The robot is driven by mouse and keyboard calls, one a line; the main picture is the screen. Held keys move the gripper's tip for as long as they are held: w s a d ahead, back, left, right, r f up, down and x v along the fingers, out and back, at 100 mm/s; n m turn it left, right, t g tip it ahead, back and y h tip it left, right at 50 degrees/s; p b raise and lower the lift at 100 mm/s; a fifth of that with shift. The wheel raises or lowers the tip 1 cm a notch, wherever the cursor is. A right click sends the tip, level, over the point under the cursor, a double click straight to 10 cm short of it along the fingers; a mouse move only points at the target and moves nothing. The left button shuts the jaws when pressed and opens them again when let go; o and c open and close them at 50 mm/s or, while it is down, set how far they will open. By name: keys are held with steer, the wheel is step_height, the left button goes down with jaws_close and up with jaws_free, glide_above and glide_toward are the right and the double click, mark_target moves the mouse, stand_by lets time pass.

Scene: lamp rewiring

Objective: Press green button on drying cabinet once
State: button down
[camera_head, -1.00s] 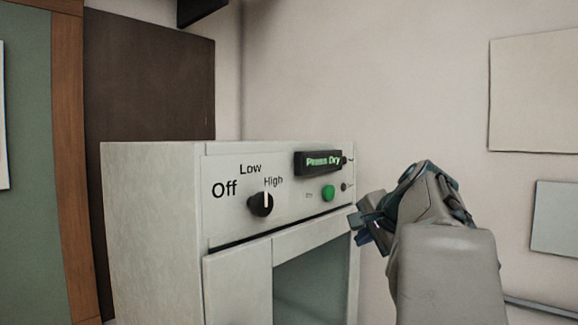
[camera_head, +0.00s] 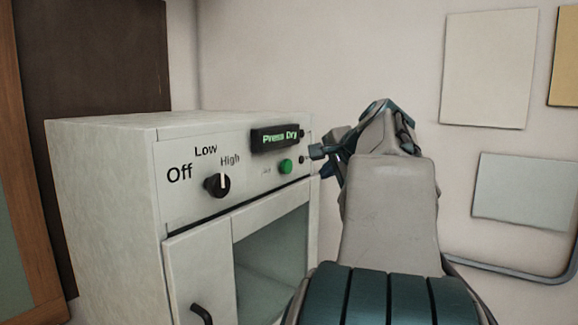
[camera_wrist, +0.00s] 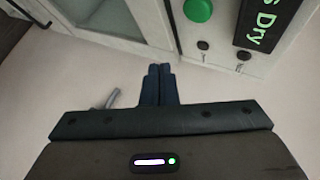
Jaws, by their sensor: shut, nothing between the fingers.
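The drying cabinet (camera_head: 105,190) is a pale box with a control panel on its front. The round green button (camera_head: 285,166) sits on the panel below a dark display (camera_head: 274,138) with green text reading "Press Dry". A black dial (camera_head: 217,184) points to High. My gripper (camera_head: 318,160) is just right of the panel's right edge in the head view, apart from the button. In the wrist view the green button (camera_wrist: 198,10) is at the top, beyond and right of my shut, empty fingers (camera_wrist: 160,70). My arm partly hides the gripper in the head view.
Below the panel is a cabinet door with a black handle (camera_head: 201,313) and a glass window (camera_head: 275,255). Two small dark knobs sit beside the button. Pale panels (camera_head: 488,68) hang on the right wall. Open room lies right of the cabinet.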

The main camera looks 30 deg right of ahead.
steer(key=w+a+p, duration=0.2)
steer(key=w, duration=0.4)
steer(key=shift+a, duration=0.25)
stand_by(1.8)
steer(key=shift+w+a, duration=0.15)
steer(key=shift+w, duration=0.25)
steer(key=shift+w+a+p, duration=0.2)
steer(key=shift+w+p, duration=0.25)
steer(key=shift+p, duration=0.05)
stand_by(0.6)
stand_by(0.3)
steer(key=shift+s+d+b, duration=0.35)
steer(key=shift+s+b, duration=0.1)
steer(key=shift+s, duration=0.4)
steer(key=shift+s+d+b, duration=0.3)
steer(key=shift+s, duration=0.45)
steer(key=shift+s+d+b, duration=0.3)
steer(key=shift+s+d, duration=0.05)
steer(key=shift+s, duration=0.45)
steer(key=shift+s+d+b, duration=0.3)
steer(key=shift+s, duration=0.45)
